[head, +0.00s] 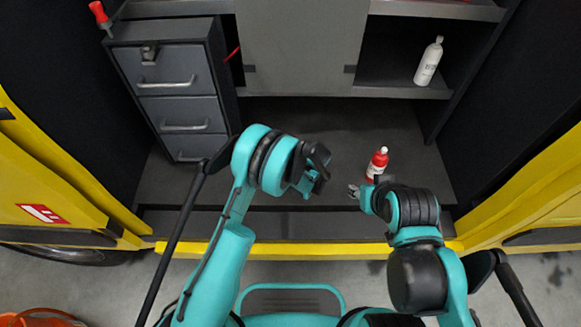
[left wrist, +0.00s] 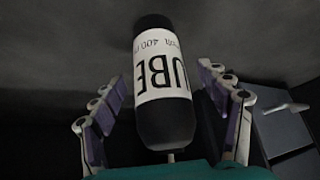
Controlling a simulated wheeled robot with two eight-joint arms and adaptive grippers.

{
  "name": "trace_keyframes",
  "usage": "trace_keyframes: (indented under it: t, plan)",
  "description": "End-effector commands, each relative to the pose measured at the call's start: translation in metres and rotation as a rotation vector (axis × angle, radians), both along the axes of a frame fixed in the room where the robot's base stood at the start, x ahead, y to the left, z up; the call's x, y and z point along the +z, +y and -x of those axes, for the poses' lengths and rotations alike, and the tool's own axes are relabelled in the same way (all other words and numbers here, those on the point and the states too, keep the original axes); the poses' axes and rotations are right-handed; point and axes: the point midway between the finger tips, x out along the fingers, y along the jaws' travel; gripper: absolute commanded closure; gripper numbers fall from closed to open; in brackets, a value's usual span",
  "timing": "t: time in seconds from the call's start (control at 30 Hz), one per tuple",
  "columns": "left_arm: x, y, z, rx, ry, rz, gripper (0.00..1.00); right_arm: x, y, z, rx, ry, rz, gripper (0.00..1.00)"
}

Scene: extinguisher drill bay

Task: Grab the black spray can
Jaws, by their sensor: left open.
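The black spray can (left wrist: 163,85) with a white label and dark lettering fills the middle of the left wrist view. It lies between the two fingers of my left gripper (left wrist: 162,88), which is open, with a visible gap on each side of the can. In the head view my left gripper (head: 314,172) is over the van's dark floor, and I cannot make out the can there. My right gripper (head: 356,191) is beside a red bottle with a white cap (head: 377,163); whether its jaws are open or shut is unclear.
A grey drawer cabinet (head: 176,88) stands at left; it also shows in the left wrist view (left wrist: 285,132). A red-topped item (head: 100,14) is on its top edge. A white bottle (head: 429,62) stands on the right shelf. Dark floor (head: 290,120) behind the grippers is clear.

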Motion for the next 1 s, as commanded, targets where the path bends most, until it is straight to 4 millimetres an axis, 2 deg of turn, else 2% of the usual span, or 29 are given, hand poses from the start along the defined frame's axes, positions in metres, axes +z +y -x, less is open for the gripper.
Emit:
trace_keyframes:
  t: [0.03, 0.1, 0.33, 0.37, 0.6, 1.0]
  plan:
    - [-0.0113, 0.0029, -0.0039, 0.001, 0.0, 0.0, 0.25, -0.0078, 0.0, 0.0001, 0.0, 0.0, 0.0, 0.6]
    - [-0.0168, 0.0056, -0.0075, 0.001, 0.0, -0.001, 0.25, -0.0104, 0.0, 0.0001, 0.0, 0.0, 0.0, 0.6]
    - [-0.0163, 0.0062, -0.0089, -0.001, 0.0, 0.0, 0.25, -0.0088, 0.0, 0.0, 0.0, 0.0, 0.0, 0.6]
    - [-0.0163, 0.0063, -0.0089, -0.001, 0.0, 0.0, 0.3, -0.0088, 0.0, 0.0, 0.0, 0.0, 0.0, 0.6]
    - [-0.0162, 0.0062, -0.0089, -0.001, 0.0, 0.0, 0.91, -0.0088, 0.0, 0.0, 0.0, 0.0, 0.0, 0.6]
    - [-0.0106, 0.0088, -0.0109, -0.001, -0.001, -0.001, 0.92, -0.0062, 0.0, 0.0, 0.0, 0.0, 0.0, 0.6]
